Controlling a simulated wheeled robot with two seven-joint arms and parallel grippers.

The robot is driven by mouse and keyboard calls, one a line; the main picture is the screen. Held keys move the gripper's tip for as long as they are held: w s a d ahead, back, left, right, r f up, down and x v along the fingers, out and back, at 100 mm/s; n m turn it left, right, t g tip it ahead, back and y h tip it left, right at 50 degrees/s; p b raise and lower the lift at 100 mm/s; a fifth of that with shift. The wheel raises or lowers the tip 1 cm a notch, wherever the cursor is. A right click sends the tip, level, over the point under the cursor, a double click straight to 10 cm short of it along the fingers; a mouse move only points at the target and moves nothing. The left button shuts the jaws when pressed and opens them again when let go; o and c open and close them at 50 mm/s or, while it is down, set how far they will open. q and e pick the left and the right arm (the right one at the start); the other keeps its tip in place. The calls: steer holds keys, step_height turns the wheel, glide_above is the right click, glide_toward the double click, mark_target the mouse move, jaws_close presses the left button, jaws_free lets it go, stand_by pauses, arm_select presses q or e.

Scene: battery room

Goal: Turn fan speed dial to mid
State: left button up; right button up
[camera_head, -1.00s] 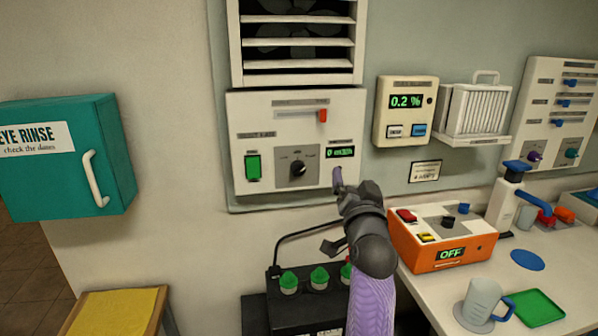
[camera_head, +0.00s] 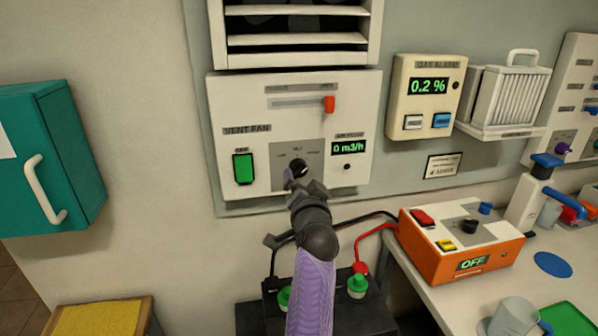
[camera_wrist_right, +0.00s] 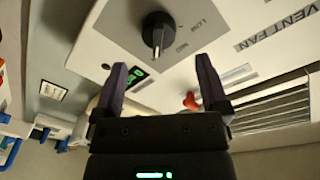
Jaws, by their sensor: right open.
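The vent fan panel (camera_head: 225,110) is on the wall, with a black fan speed dial (camera_head: 299,168) on a grey plate. In the wrist view the dial (camera_wrist_right: 158,30) shows whole, its white mark pointing down the picture; the LOW and MID labels lie to its right. I cannot tell exactly which setting it marks. My right gripper (camera_wrist_right: 160,70) is open and empty, its two dark fingers pointing toward the dial, apart from it. In the head view the right gripper (camera_head: 298,184) partly covers the dial plate. My left gripper is not in view.
The panel has a green switch (camera_head: 243,168), a red slider (camera_head: 329,104) and a display (camera_head: 350,148) reading 0 m3/h. The gas alarm (camera_head: 425,97) is to the right. An orange box (camera_head: 430,259) reading OFF stands on the bench. A teal cabinet (camera_head: 70,150) hangs left.

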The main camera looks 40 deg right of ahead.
mark_target(300, 174)
steer(key=b+x, duration=0.1)
steer(key=x, duration=0.4)
steer(key=shift+w+d+f, duration=0.1)
steer(key=shift+w+d, duration=0.1)
steer(key=shift+w, duration=0.05)
steer(key=c, duration=1.3)
